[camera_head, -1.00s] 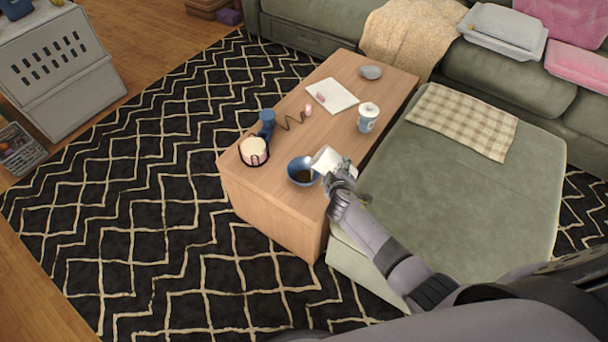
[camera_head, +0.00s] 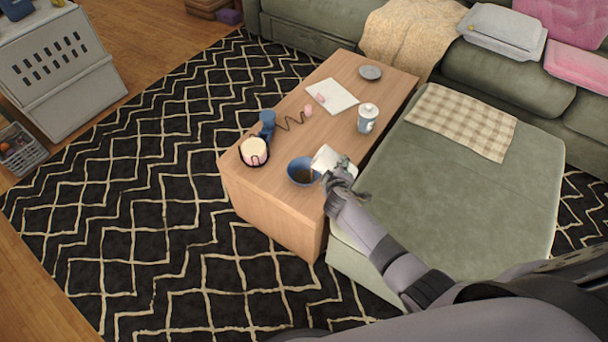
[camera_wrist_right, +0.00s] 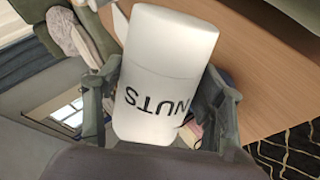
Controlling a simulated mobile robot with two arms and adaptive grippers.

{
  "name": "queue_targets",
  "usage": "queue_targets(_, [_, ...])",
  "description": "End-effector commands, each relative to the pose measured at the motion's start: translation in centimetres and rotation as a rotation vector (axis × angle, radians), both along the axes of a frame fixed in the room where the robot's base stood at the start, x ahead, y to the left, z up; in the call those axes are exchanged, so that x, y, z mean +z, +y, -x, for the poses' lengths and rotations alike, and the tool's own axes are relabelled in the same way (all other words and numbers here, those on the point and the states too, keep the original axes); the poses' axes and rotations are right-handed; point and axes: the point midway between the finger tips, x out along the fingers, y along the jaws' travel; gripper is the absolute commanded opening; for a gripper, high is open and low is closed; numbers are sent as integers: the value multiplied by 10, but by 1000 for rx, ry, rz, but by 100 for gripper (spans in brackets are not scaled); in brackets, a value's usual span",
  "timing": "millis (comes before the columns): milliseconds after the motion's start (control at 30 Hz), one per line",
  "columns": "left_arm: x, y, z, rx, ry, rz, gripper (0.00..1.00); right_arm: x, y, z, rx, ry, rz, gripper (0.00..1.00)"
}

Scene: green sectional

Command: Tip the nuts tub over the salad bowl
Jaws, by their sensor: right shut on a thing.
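The nuts tub is white with dark lettering; in the head view the tub (camera_head: 325,158) is tilted, its left end at the right rim of the salad bowl. In the right wrist view the tub (camera_wrist_right: 165,75) shows the word NUTS between the two fingers. My right gripper (camera_head: 341,172) is shut on it; it also shows in the right wrist view (camera_wrist_right: 160,100). The blue salad bowl (camera_head: 293,165) stands on the wooden table, with brown contents inside. The tub's opening is hard to make out. My left gripper is not in view.
The wooden table (camera_head: 262,205) also holds a lidded jar (camera_head: 368,117), a round pinkish-topped container (camera_head: 254,152), a blue object with a coiled cord (camera_head: 267,122), a white sheet (camera_head: 332,96) and a grey dish (camera_head: 371,72). A green ottoman (camera_head: 460,200) stands close on the right.

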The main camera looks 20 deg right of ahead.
Motion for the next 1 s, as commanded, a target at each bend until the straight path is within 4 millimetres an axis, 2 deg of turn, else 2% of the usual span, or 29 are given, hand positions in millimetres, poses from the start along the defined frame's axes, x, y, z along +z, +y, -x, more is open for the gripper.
queue_targets(1000, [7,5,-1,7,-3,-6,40,5,1,-1,0,39,47,24])
